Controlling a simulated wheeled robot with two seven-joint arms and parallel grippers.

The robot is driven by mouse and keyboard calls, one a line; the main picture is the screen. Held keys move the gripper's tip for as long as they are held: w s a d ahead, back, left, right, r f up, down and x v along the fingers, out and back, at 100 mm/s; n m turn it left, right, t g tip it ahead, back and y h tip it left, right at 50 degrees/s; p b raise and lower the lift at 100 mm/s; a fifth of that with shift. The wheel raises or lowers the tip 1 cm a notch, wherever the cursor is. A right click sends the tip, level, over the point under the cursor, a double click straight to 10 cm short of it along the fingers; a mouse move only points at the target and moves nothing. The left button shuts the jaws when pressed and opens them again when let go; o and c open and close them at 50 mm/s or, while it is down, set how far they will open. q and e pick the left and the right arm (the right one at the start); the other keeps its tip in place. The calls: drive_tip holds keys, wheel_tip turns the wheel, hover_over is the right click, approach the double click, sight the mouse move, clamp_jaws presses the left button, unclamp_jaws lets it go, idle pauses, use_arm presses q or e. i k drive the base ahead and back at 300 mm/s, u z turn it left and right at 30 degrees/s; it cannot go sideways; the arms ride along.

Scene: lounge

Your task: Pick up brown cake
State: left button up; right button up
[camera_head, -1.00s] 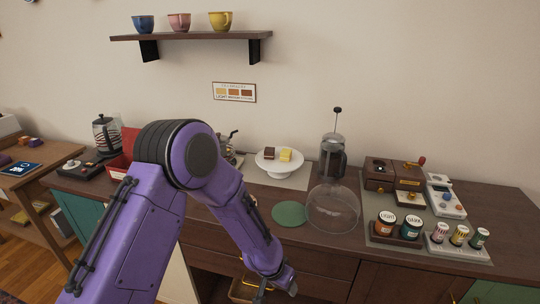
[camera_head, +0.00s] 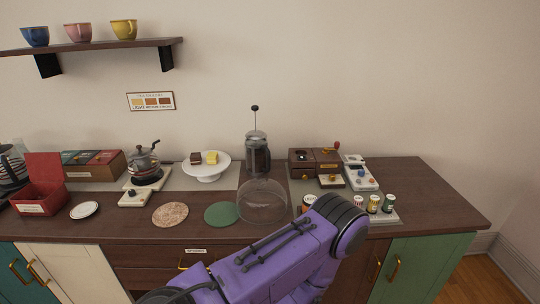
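The brown cake (camera_head: 196,158) is a small dark square piece on a white cake stand (camera_head: 207,174). It sits at the left of the stand's top, beside a yellow cake piece (camera_head: 212,158). The stand is on the dark wooden counter, left of a French press. A purple arm of mine comes up from the bottom and bends at the lower right, well short of the cake. Its gripper is hidden behind the arm or out of frame. No gripper shows.
A French press (camera_head: 257,152) and a glass dome (camera_head: 263,203) stand right of the cake stand. A green mat (camera_head: 222,214) and a cork mat (camera_head: 170,214) lie in front. A kettle (camera_head: 146,160) is at left. A shelf with cups (camera_head: 90,45) hangs above.

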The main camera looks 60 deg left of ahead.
sight(195, 158)
drive_tip(key=z, duration=0.35)
drive_tip(key=k, duration=0.8)
drive_tip(key=u, duration=1.5)
